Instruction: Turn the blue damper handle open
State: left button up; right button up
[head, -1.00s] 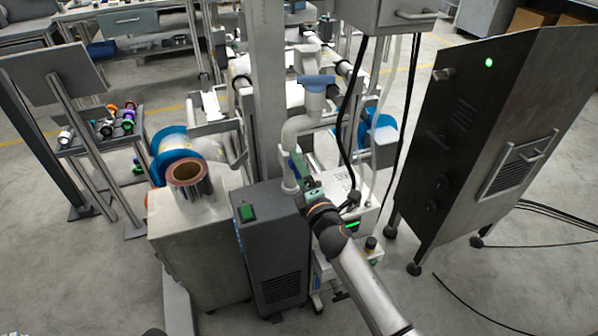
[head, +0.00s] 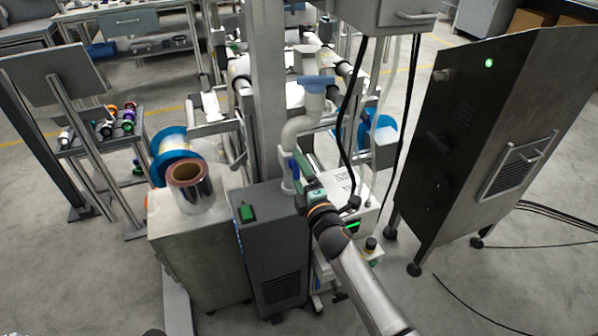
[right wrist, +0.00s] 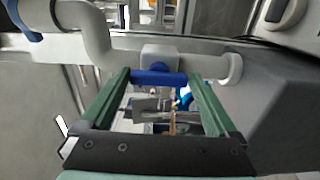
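The blue damper handle (right wrist: 158,77) is a short bar on a white pipe fitting (right wrist: 158,54) in the right wrist view. It lies crosswise between the two green fingertips of my right gripper (right wrist: 157,76). The fingers are wide apart, one at each end of the bar; whether they touch it is hard to tell. In the head view the handle (head: 294,168) shows as a blue sliver on the white pipe (head: 291,140), beside the right gripper (head: 299,172), which partly hides it. My left gripper is not in view.
A dark grey cabinet with a green switch (head: 247,212) stands just left of my right arm. A white box (head: 340,187) is close on its right. A metal column (head: 268,90) rises behind. A tall black cabinet (head: 470,140) stands right, with open floor between.

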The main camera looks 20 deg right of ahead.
jog(key=shift+o, duration=0.2)
jog(key=shift+s, duration=0.1)
jog(key=shift+s, duration=0.3)
pick_arm(q)
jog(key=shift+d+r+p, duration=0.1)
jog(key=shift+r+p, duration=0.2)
jog(key=shift+p, duration=0.15)
pick_arm(e)
jog(key=s, duration=1.1)
jog(key=shift+s+d, duration=0.25)
jog(key=shift+s, duration=0.1)
jog(key=s+a+f+m+g+y, duration=0.4)
jog(key=s+f+m+g, duration=0.5)
jog(key=s+f+m, duration=0.85)
pick_arm(q)
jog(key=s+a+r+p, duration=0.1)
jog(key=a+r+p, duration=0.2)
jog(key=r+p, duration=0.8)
jog(key=p, duration=0.4)
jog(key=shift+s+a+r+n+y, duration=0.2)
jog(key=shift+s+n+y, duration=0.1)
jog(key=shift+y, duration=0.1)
pick_arm(e)
notch_tip(320, 180, up, 13)
jog(key=s+d+n+h, duration=0.1)
jog(key=s+h, duration=0.1)
jog(key=shift+d+f, duration=0.15)
jog(key=shift+d, duration=0.25)
